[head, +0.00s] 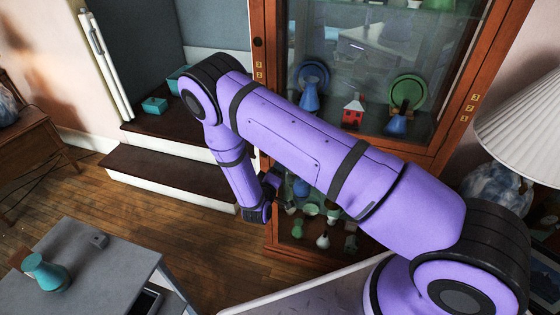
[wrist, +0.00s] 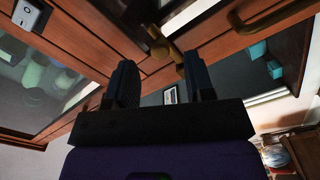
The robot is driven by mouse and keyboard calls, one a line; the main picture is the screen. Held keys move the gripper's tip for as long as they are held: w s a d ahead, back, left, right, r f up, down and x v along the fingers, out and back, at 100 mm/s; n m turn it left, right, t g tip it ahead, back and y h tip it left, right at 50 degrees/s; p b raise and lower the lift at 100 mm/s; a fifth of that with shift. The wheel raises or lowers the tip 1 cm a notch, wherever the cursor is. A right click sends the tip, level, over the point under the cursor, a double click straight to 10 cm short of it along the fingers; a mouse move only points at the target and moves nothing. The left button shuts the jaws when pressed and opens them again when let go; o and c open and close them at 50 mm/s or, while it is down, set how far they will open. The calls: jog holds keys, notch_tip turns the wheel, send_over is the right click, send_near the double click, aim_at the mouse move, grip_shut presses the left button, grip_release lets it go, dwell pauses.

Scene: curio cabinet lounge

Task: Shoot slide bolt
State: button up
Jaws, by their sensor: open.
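A brass-coloured fitting that looks like the slide bolt (wrist: 163,48) is on the wooden cabinet frame in the wrist view. Its knob sticks out toward my gripper (wrist: 160,75). The two dark fingers are open and apart, with the fitting seen beyond and between their tips. I cannot tell whether either finger touches it. In the head view my gripper (head: 272,186) is low by the left side of the cabinet (head: 264,120), partly hidden by my arm. The bolt is hidden in that view.
A curved brass handle (wrist: 262,18) is beside the fitting. Glass panes with coloured ornaments lie behind the frame. Wooden steps (head: 170,180) stand left of the cabinet, and a grey table (head: 110,265) with a teal jug (head: 46,272) is at lower left. A lampshade (head: 525,125) is at right.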

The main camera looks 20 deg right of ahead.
jog(key=shift+x, duration=2.4)
grip_shut()
jog(key=shift+w+a, duration=0.75)
jog(key=shift+a, duration=0.25)
grip_release()
jog(key=v, duration=1.1)
